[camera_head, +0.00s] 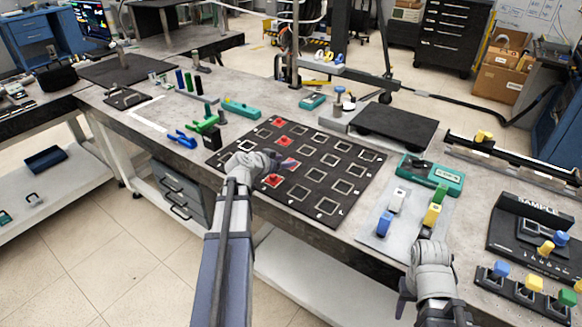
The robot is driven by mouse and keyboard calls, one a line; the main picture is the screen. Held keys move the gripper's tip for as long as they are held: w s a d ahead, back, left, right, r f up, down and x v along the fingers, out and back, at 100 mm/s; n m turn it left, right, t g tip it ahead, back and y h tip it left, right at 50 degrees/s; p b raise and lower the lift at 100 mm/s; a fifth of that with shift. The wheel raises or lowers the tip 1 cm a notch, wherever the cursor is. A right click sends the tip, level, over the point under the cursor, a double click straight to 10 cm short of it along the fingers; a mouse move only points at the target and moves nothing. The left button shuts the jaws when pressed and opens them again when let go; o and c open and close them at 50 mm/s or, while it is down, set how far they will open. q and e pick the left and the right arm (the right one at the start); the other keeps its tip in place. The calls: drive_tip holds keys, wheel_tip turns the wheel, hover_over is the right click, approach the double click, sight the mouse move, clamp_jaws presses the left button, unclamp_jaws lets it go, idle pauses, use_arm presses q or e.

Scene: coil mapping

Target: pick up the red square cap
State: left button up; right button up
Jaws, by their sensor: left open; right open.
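A black mat (325,133) with a grid of pale square outlines lies on the grey bench. I cannot tell which are caps and which are flat markings. My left gripper (258,163) is open over the mat's left part, and its hand hides some cells. I cannot tell whether it touches anything. My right gripper (430,252) is open and appears empty, near the bench's front edge, below a grey plate (408,233).
The grey plate holds white (397,200), yellow (431,214), blue (384,223) and green (440,192) pieces. A black SAMPLE stand (515,225) is at right. A black pad (397,127) lies behind the mat. Green and blue tools (205,123) lie at left.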

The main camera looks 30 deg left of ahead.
use_arm(q)
drive_tip(key=b+x, duration=0.1)
drive_tip(key=x, duration=0.2)
drive_tip(key=shift+w+f, duration=0.1)
drive_tip(key=shift+f, duration=0.05)
drive_tip(key=shift+d, duration=0.1)
clamp_jaws()
